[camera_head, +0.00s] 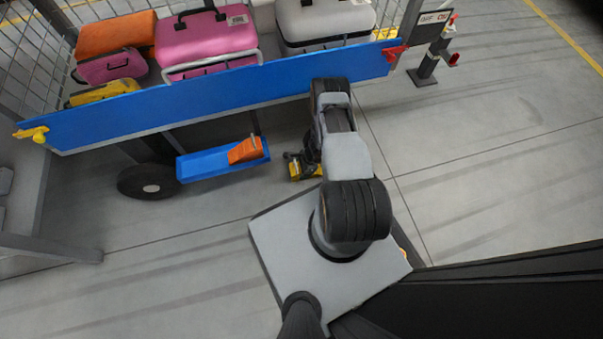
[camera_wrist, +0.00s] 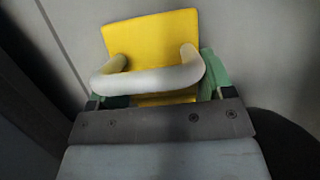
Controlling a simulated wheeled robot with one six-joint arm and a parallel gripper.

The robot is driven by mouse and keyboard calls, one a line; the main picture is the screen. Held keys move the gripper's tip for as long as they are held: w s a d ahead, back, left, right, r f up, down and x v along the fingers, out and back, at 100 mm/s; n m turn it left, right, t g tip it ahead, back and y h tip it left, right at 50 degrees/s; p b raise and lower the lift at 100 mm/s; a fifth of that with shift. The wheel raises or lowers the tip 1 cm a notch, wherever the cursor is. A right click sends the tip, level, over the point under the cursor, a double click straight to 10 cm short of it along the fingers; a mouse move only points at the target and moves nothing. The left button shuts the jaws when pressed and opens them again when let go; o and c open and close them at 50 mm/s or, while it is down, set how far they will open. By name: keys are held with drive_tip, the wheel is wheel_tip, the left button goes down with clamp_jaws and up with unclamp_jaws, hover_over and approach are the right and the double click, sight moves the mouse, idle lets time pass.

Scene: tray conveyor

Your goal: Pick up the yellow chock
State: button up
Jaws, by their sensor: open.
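The yellow chock (camera_head: 308,173) is on the floor by the blue-sided cart, partly hidden by my arm in the head view. In the wrist view the chock (camera_wrist: 155,38) has a pale, rounded handle (camera_wrist: 150,82) facing me. My gripper (camera_wrist: 158,92) is open, with a greenish finger at each side of the handle. The handle lies between the fingers; I cannot tell whether either touches it. In the head view my gripper is dark and mostly hidden beside the chock.
The cart's blue side board (camera_head: 220,97) runs just above and behind the arm, with suitcases (camera_head: 205,40) in its mesh cage. A blue tray (camera_head: 195,168) with an orange chock (camera_head: 245,150) hangs below it, left of my gripper. A wheel (camera_head: 150,182) is farther left.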

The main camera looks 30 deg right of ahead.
drive_tip(key=shift+w+a+f, duration=0.1)
drive_tip(key=shift+a+f, duration=0.1)
drive_tip(key=shift+f, duration=0.3)
drive_tip(key=c, duration=0.9)
